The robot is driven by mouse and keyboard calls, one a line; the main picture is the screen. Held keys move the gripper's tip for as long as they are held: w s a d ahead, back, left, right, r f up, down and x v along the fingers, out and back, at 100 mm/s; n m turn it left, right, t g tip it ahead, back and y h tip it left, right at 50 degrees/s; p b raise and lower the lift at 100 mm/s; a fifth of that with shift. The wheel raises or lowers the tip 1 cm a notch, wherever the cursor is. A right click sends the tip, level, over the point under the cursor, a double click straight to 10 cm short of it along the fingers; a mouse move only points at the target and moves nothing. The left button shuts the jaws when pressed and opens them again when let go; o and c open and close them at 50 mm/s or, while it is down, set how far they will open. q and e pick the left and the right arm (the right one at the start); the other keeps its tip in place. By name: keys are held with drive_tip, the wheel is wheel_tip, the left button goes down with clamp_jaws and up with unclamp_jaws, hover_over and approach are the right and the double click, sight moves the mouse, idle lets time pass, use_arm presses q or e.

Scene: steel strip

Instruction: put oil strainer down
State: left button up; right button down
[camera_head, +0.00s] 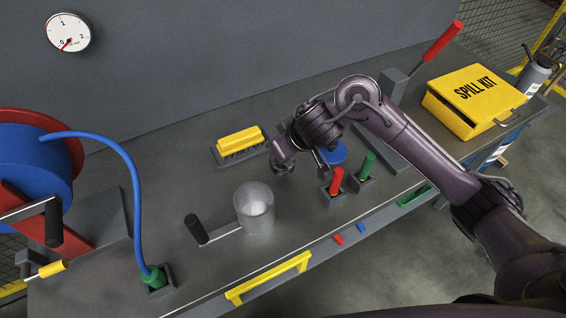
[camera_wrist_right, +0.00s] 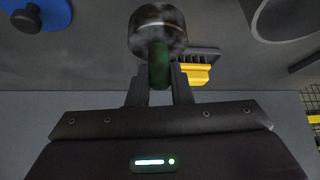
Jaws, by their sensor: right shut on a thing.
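My right gripper (camera_head: 284,157) is over the middle of the bench, behind the clear cup. In the right wrist view its fingers (camera_wrist_right: 158,82) are shut on the green grip of the oil strainer (camera_wrist_right: 157,30), a dark grey round drum. The strainer also shows as a dark round shape under the gripper in the head view (camera_head: 282,168). I cannot tell whether it touches the bench. My left gripper is not in view.
A clear cup (camera_head: 254,210) with a black-handled bar beside it stands in front. A yellow brush (camera_head: 240,140) lies behind left. Red (camera_head: 336,181) and green (camera_head: 367,166) handles and a blue disc (camera_head: 337,154) are close right.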

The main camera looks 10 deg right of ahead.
drive_tip(key=shift+f+b, duration=0.6)
drive_tip(key=shift+f, duration=1.65)
drive_tip(key=shift+f, duration=0.15)
drive_tip(key=c, duration=1.3)
unclamp_jaws()
